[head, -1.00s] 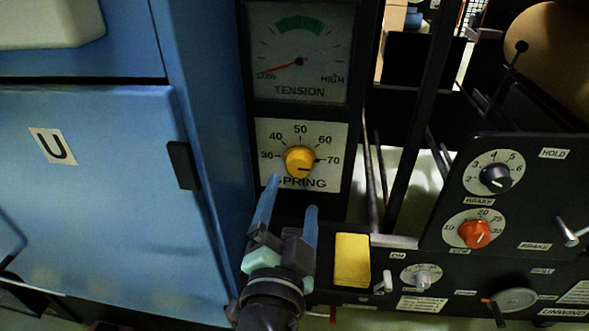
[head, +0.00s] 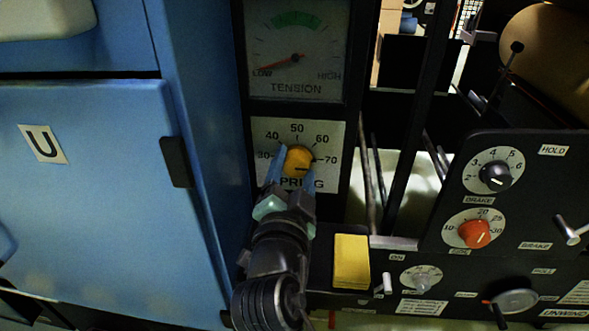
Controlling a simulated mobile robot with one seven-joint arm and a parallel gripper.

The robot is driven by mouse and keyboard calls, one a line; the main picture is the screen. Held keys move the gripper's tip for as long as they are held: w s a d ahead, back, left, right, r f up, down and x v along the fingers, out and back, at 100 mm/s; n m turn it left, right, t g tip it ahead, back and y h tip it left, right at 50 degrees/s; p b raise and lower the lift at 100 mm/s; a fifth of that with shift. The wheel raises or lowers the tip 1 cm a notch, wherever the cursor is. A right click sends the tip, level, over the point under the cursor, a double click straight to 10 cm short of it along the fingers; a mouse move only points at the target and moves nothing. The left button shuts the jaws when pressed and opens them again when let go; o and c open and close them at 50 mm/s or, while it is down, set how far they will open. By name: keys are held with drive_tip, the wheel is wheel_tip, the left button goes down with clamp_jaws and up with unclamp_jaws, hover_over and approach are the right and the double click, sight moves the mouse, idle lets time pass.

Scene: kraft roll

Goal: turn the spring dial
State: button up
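The yellow spring dial (head: 298,158) sits on a white scale plate (head: 324,135) marked 30 to 70 and SPRING, below the tension gauge. The fingers hide some of the SPRING label. The tension gauge (head: 296,48) above has its red needle at LOW.
A blue cabinet (head: 90,200) with a black handle (head: 175,161) stands close on the left. A yellow block (head: 351,262) is right of my wrist. A dark panel with a grey brake knob (head: 494,177) and an orange knob (head: 474,233) is at right.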

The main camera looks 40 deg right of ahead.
clamp_jaws()
drive_tip(key=shift+r+n, duration=0.1)
drive_tip(key=shift+n, duration=0.2)
drive_tip(key=n+p, duration=0.2)
drive_tip(key=n, duration=0.2)
drive_tip(key=shift+r+p, duration=0.15)
drive_tip(key=shift+p, duration=0.25)
drive_tip(key=n+p, duration=0.2)
drive_tip(key=n, duration=0.3)
drive_tip(key=shift+n+p, duration=0.4)
drive_tip(key=n+p, duration=0.2)
drive_tip(key=n, duration=0.2)
drive_tip(key=shift+r+n, duration=0.1)
drive_tip(key=shift+n, duration=0.2)
drive_tip(key=n+p, duration=0.3)
drive_tip(key=n, duration=0.2)
drive_tip(key=shift+n, duration=0.4)
